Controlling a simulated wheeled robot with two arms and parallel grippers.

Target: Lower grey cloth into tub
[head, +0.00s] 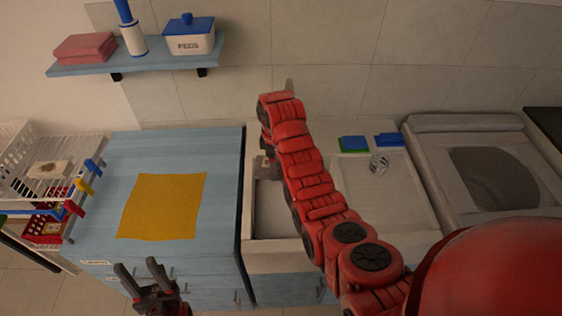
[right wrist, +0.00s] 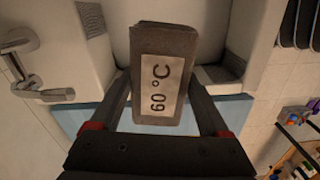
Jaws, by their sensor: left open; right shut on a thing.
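The grey cloth (right wrist: 165,38) is a folded block with a white "60 °C" label. My right gripper (right wrist: 158,85) is shut on it, with a finger on each side. The white tub (head: 276,215) is the sink basin in the counter right of the blue cabinet in the head view. My left gripper (head: 139,268) is open and empty in front of the blue cabinet.
A yellow cloth (head: 163,206) lies on the blue cabinet top (head: 222,160). A white rack (head: 45,165) stands at left. A tap (right wrist: 30,60) shows in the right wrist view.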

